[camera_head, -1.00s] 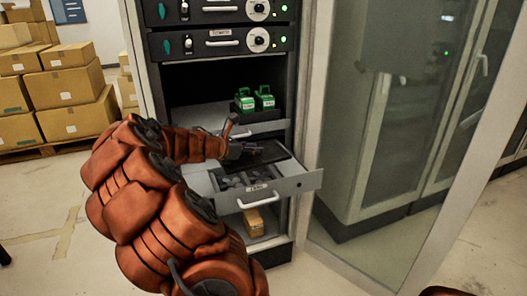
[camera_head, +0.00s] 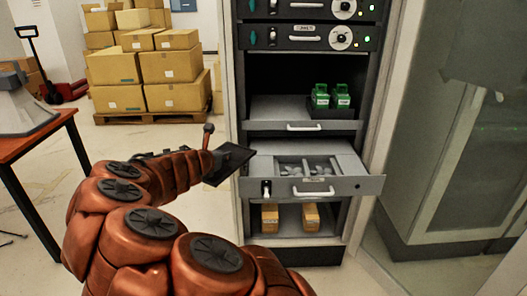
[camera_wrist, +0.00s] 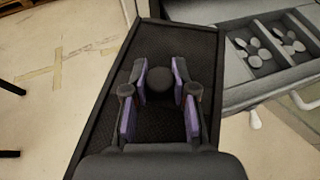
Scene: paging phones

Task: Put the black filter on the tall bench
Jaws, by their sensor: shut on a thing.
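The black filter (camera_head: 232,163) is a flat, dark, rimmed panel. In the head view it hangs tilted in the air at the end of my arm, to the left of the open drawer. In the wrist view the filter (camera_wrist: 122,125) lies under my gripper (camera_wrist: 165,80), whose purple-padded fingers are shut on a round dark knob on its face. My arm hides most of the gripper in the head view. A red-topped bench (camera_head: 35,138) with dark legs stands at the left edge, only partly in view; I cannot tell whether it is the tall bench.
The open drawer (camera_head: 335,187) sticks out of the rack with small round pieces in its compartments. Green units (camera_head: 320,97) stand on the shelf above, yellow boxes (camera_head: 270,218) below. A grey device (camera_head: 22,105) occupies part of the red top. Stacked cartons (camera_head: 170,65) stand behind.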

